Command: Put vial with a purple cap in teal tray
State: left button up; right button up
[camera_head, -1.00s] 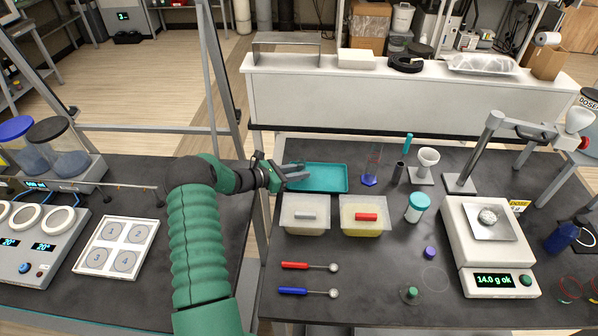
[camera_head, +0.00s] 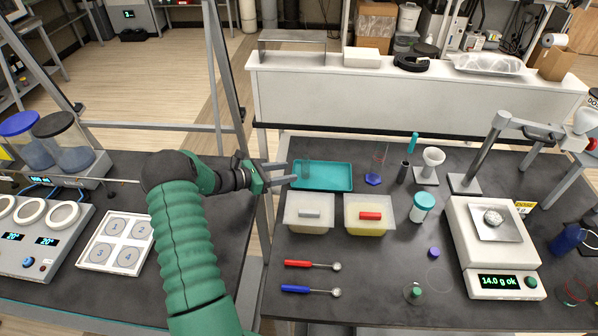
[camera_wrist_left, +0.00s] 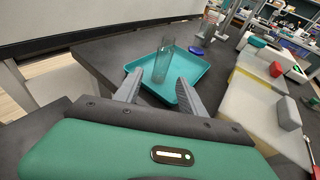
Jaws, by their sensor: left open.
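The teal tray (camera_head: 335,179) lies at the back left of the right-hand table. A clear glass vessel (camera_head: 306,170) stands upright in its left part. It also shows in the left wrist view (camera_wrist_left: 163,62), with no coloured cap visible on it. My left gripper (camera_head: 288,173) is open at the tray's left edge. In the left wrist view its fingers (camera_wrist_left: 158,84) point toward the glass vessel, with the tips apart and short of it. A purple cap (camera_head: 434,252) shows on the front middle of the table; whether a vial is under it I cannot tell.
Two lidded tubs (camera_head: 309,213) (camera_head: 369,215) stand in front of the tray. A green-capped vial (camera_head: 414,292) and a balance (camera_head: 495,245) are at front right. A gap separates the two tables.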

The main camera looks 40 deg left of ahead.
pick_arm(q)
jog(key=v, duration=0.5)
